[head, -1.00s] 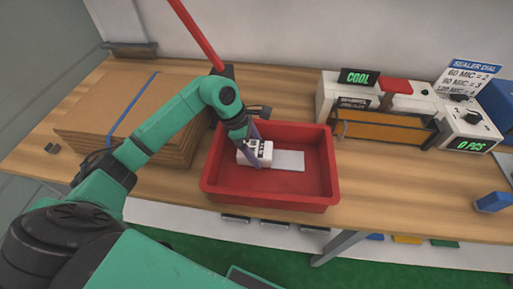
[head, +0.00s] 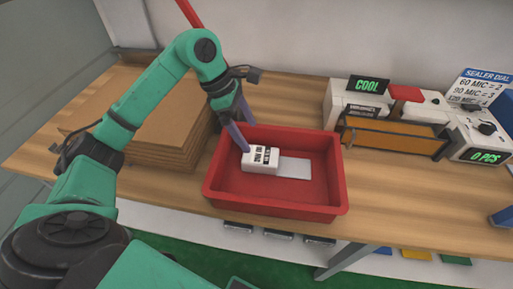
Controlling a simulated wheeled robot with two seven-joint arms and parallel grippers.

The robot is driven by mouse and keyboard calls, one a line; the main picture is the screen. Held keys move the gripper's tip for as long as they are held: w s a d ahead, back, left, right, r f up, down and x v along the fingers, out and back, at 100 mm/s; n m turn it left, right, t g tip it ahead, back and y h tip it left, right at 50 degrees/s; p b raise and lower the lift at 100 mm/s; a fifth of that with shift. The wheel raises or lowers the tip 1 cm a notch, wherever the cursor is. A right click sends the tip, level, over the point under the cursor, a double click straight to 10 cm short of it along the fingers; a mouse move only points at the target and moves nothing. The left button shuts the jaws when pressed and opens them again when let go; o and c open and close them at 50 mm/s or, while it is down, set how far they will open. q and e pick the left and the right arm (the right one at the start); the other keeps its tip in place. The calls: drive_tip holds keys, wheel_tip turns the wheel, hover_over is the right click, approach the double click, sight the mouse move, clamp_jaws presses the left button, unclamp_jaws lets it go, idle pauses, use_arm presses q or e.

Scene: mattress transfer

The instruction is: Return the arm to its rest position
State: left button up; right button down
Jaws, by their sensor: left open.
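My left arm comes in from the left and arches up over the cardboard stack. My left gripper (head: 240,142) points down at the left side of the red tray, its two purple fingers apart. A white block with black print (head: 261,158) lies in the red tray (head: 275,207), close to the fingertips. One fingertip overlaps the block in the picture; I cannot tell whether it touches. A flat pale piece (head: 294,168) lies in the tray to the right of the block. My right gripper is not in view.
A stack of flat cardboard (head: 165,140) lies left of the tray, partly behind my arm. A sealer (head: 395,135) with a COOL display and a 0 PCS counter (head: 486,156) stands at the right. A blue object (head: 503,217) sits at the right edge. Bare wood separates tray and sealer front.

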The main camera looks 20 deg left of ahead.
use_arm(q)
drive_tip(key=shift+a+r, duration=0.25)
drive_tip(key=shift+r, duration=0.45)
